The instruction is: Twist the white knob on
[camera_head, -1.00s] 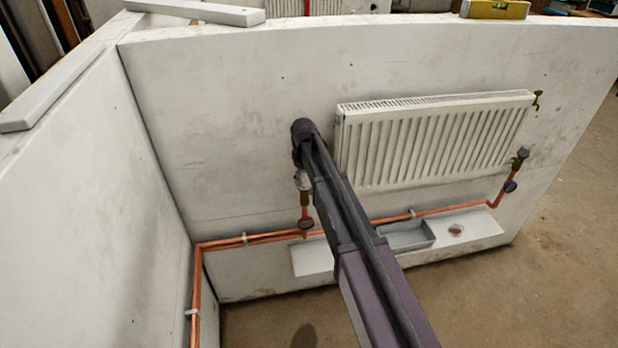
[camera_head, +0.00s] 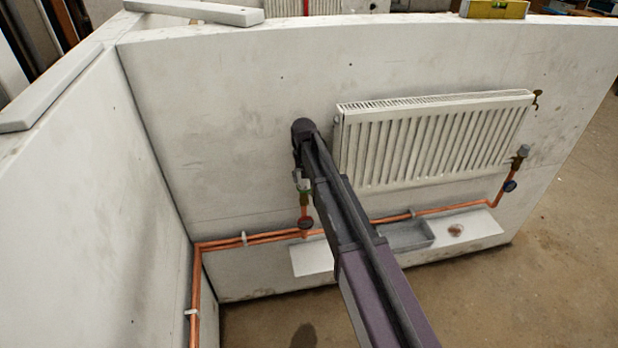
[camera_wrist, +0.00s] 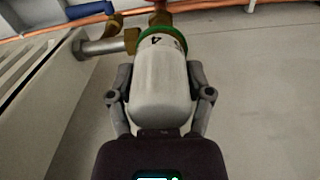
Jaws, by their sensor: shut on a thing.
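The white knob (camera_wrist: 160,92) is a rounded cylinder with a green ring (camera_wrist: 158,32) at its base and a dark "4" mark near it. My gripper (camera_wrist: 159,76) is shut on the knob, one finger on each side, in the wrist view. The knob sits on a brass valve body at the radiator's lower left corner. In the head view my arm hides most of the gripper, and only a small green and pale part of the valve (camera_head: 304,185) shows beside it.
The white radiator (camera_head: 435,140) hangs on the panel wall to the right. Another valve (camera_head: 521,155) stands at its right end. Wall left of my arm is clear.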

